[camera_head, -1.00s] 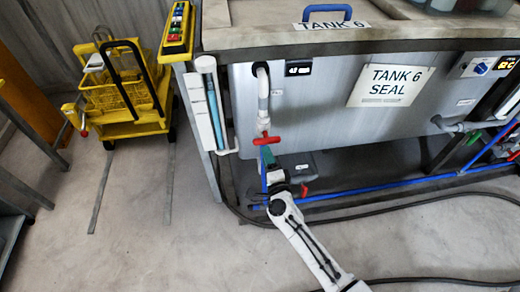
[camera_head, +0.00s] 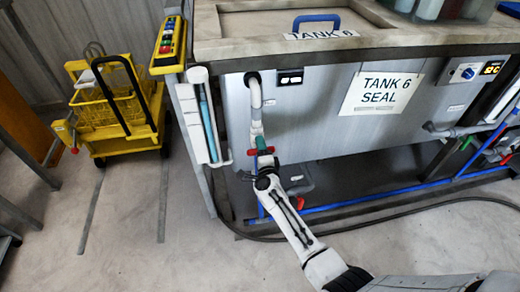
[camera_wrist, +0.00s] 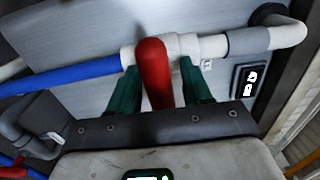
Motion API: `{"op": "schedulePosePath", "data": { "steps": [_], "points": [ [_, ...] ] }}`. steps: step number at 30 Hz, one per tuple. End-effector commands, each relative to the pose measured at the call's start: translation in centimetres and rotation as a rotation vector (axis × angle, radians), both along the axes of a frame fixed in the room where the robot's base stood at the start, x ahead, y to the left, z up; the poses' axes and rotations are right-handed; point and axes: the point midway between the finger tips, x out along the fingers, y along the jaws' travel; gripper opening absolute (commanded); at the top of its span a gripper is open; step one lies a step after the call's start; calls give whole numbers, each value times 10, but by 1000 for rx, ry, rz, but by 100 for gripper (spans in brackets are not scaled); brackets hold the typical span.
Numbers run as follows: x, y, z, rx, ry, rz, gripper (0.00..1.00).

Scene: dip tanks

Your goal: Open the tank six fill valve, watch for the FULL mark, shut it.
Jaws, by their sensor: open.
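The tank six fill valve has a red handle (camera_head: 264,150) on the white pipe (camera_head: 256,115) at the tank's front. In the wrist view the red handle (camera_wrist: 154,75) stands between the green fingers of my gripper (camera_wrist: 160,80), with a gap visible on the finger sides. My gripper (camera_head: 264,160) is open at the handle. The tank (camera_head: 320,130) carries a "TANK 6 SEAL" sign (camera_head: 381,94). A sight tube (camera_head: 208,125) with blue in it stands at the tank's left corner. I cannot read a FULL mark on it.
A yellow cart (camera_head: 115,105) stands on the left. A yellow button box (camera_head: 170,42) sits at the tank's upper left corner. A blue pipe (camera_head: 400,190) and a dark hose (camera_head: 400,205) run low along the front. The floor in front is mostly clear.

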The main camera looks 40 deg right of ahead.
Motion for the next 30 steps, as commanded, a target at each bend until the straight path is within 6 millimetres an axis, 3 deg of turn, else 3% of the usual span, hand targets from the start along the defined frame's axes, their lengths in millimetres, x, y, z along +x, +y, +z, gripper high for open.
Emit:
{"op": "schedulePosePath", "data": {
  "steps": [9,24,30],
  "points": [
    [2,-1,0,0,0,1,48],
    [2,-1,0,0,0,1,0],
    [2,0,0,-7,6,2,0]
  ]
}}
